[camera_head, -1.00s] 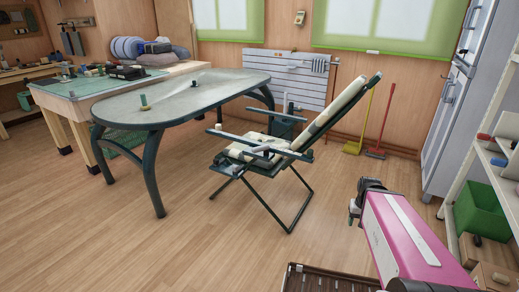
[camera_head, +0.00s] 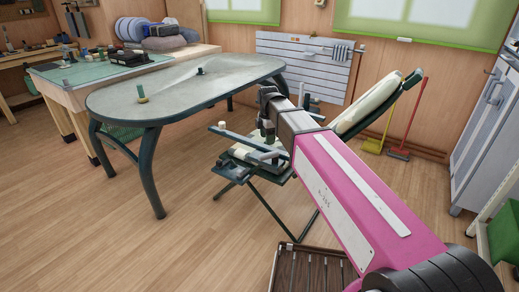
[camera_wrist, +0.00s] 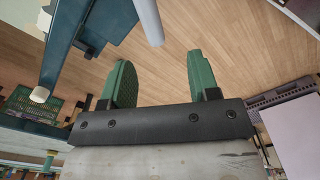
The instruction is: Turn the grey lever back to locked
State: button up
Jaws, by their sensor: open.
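The green folding recliner chair (camera_head: 375,105) stands in the middle, its back tilted to the right. A grey lever (camera_head: 262,155) shows by its near armrest, partly crowded by my arm. In the wrist view a light grey bar (camera_wrist: 150,20), apparently this lever, comes down from the top edge and ends just beyond the gap between my fingertips. My gripper (camera_wrist: 160,65) has its two green fingers spread wide with nothing between them. In the head view my gripper (camera_head: 267,130) points down over the chair seat, and its fingers are hard to make out.
The glass-topped table (camera_head: 185,85) stands close behind and left of the chair. A dark slatted crate (camera_head: 285,270) is at the bottom. A broom (camera_head: 405,125) leans on the back wall. The floor left of the chair is clear.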

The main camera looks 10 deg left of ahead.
aim_at(264, 154)
jog(key=shift+n, duration=0.4)
jog(key=f, duration=0.3)
jog(key=a+f, duration=0.1)
jog(key=f, duration=0.6)
jog(key=shift+w+a, duration=0.2)
jog(key=shift+a, duration=0.05)
jog(key=shift+c, duration=0.3)
grip_shut()
